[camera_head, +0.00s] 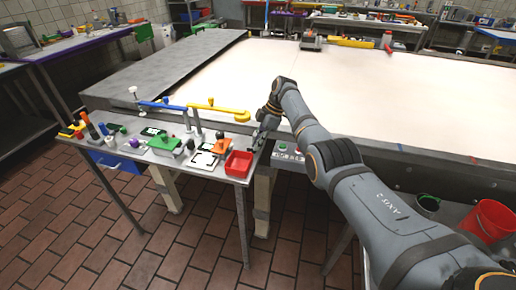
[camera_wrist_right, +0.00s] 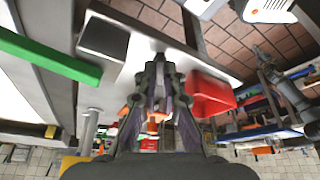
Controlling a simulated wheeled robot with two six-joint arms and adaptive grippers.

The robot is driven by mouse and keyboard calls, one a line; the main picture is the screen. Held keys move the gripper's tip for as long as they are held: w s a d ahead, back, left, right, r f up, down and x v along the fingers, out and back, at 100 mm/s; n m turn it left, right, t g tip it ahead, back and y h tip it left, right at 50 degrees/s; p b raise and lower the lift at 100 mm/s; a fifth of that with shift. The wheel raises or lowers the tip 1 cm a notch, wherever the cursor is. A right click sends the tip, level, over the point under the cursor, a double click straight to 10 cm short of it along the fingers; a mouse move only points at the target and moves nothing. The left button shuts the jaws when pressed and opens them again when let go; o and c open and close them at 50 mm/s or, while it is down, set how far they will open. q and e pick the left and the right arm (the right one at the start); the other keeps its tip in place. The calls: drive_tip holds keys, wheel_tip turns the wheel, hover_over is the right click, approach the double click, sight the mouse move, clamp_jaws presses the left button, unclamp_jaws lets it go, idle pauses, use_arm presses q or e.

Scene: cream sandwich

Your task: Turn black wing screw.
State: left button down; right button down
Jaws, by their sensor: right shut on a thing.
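My right gripper (camera_head: 257,146) reaches the right end of the small metal table (camera_head: 201,171), just behind the red tray (camera_head: 238,164). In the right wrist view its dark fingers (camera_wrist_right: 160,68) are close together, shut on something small. The black wing screw cannot be made out clearly in either view; what sits between the fingertips is mostly hidden by the dark fingers. The red tray also shows in the right wrist view (camera_wrist_right: 210,94), just right of the fingers and apart from them. My left gripper is not in view.
The table also holds a yellow lever (camera_head: 228,112), a blue lever (camera_head: 160,105), a green block (camera_head: 164,143) and an orange piece (camera_head: 221,147). A large white-topped table (camera_head: 330,85) lies behind. A red bucket (camera_head: 490,219) stands at the right.

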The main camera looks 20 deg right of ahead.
idle(0.4)
drive_tip(key=c, duration=1.5)
unclamp_jaws()
drive_tip(key=shift+r, duration=0.15)
drive_tip(key=v, duration=1.1)
drive_tip(key=shift+d+r, duration=0.1)
drive_tip(key=shift+r, duration=0.3)
